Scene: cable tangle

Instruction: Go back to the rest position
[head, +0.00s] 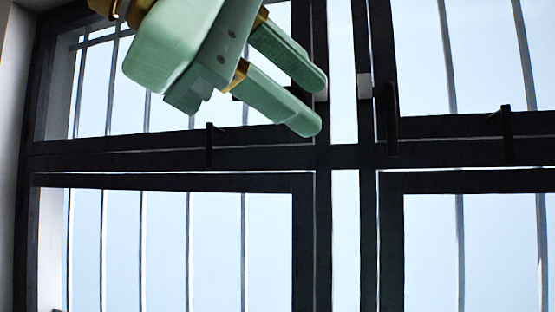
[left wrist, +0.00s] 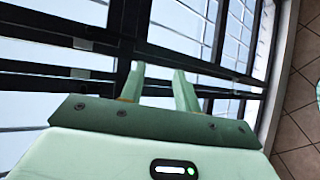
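My left gripper (head: 318,103) comes in from the top left of the head view, raised in front of a large window. Its two green fingers are apart with nothing between them. The left wrist view also shows the left gripper (left wrist: 160,78) with its fingers spread and empty. My right gripper is in neither view. No cable shows in either view.
A dark-framed window (head: 345,155) with bars behind the glass fills the head view. A tiled floor (left wrist: 297,130) shows at the right of the left wrist view. Nothing touches the left gripper.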

